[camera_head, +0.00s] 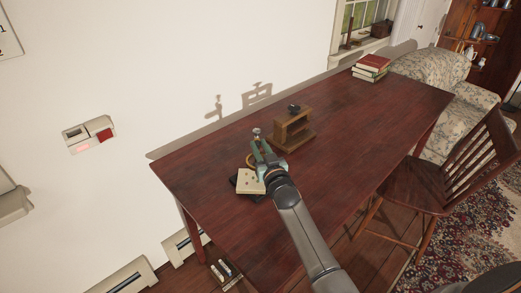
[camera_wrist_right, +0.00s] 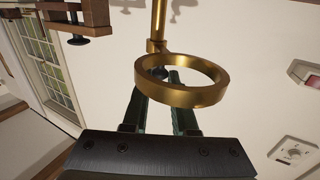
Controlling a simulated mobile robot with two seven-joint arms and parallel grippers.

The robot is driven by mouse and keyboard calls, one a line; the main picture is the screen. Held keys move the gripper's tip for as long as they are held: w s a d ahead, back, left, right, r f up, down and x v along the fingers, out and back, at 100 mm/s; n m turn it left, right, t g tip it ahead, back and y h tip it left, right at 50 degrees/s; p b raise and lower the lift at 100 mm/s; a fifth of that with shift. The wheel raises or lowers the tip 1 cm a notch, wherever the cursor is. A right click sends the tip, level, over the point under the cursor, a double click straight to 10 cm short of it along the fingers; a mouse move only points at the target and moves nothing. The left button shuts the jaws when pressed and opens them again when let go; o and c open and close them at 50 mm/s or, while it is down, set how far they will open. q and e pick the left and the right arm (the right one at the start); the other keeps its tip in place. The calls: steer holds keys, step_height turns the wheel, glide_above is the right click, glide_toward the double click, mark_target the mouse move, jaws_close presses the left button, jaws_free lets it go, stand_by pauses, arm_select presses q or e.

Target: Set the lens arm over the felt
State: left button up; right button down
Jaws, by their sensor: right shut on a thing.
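The lens arm shows in the right wrist view as a brass ring (camera_wrist_right: 183,80) joined to a brass post (camera_wrist_right: 158,22). My right gripper (camera_wrist_right: 162,84) is shut at the ring's near side, on a small dark part of the lens arm that the ring and fingers largely hide. In the head view my right gripper (camera_head: 262,152) is over the table's left part, with part of the ring beside it. A cream square with small dark marks (camera_head: 250,181) lies on a dark base just left of the gripper; I cannot tell which is the felt. My left gripper is out of view.
A small wooden stand with a dark knob on top (camera_head: 293,128) stands close behind and right of the gripper. Stacked books (camera_head: 371,67) lie at the far end of the red-brown table (camera_head: 350,125). A wooden chair (camera_head: 445,180) is at its right. The table's middle is clear.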

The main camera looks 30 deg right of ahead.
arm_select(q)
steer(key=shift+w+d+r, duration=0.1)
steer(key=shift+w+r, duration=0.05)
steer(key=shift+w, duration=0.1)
arm_select(e)
steer(key=shift+a+h, duration=0.1)
steer(key=shift+h, duration=0.2)
steer(key=c, duration=0.7)
jaws_free()
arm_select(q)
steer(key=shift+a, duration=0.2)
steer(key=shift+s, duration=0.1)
